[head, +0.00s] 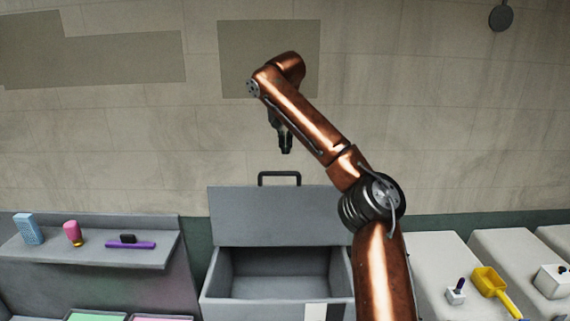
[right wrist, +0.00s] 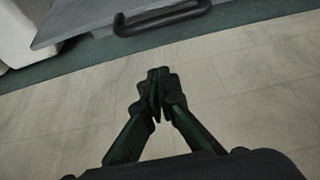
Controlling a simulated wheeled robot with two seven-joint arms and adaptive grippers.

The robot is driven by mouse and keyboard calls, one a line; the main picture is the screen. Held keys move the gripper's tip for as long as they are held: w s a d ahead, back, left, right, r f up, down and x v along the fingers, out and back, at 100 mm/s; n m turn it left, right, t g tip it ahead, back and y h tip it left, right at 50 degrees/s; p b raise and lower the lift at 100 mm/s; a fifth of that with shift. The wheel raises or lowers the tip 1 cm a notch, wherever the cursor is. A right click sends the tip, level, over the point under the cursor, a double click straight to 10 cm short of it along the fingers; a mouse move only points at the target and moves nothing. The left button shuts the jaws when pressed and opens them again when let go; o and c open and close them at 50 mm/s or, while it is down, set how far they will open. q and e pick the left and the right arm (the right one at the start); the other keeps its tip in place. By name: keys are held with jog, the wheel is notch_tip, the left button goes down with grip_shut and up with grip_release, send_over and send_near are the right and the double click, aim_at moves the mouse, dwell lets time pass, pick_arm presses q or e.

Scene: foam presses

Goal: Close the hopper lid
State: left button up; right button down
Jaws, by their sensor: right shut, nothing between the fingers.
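The grey hopper (head: 230,300) stands open in the middle of the head view, its inside bare where it shows. Its lid (head: 265,215) stands raised at the back, with a dark bar handle (head: 279,174) on its top edge. In the right wrist view the handle (right wrist: 163,18) and part of the lid (right wrist: 85,18) show at the top. My right gripper (head: 287,151) is shut and empty, above the handle and apart from it. Its closed fingertips (right wrist: 158,75) show in the right wrist view. My left gripper is not in view.
A grey shelf (head: 60,255) at left holds a blue box (head: 28,229), a pink item (head: 73,233) and a purple tool (head: 130,244). White blocks (head: 437,250) at right bear a yellow scoop (head: 490,281). A wall (head: 150,130) stands behind the hopper.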

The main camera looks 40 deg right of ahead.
jog(key=f, duration=0.1)
jog(key=f+p, duration=0.1)
jog(key=f, duration=0.1)
jog(key=s+a+f, duration=0.1)
jog(key=f, duration=0.1)
jog(key=shift+s+f+p, duration=0.1)
jog(key=shift+f+p, duration=0.1)
jog(key=shift+p, duration=0.2)
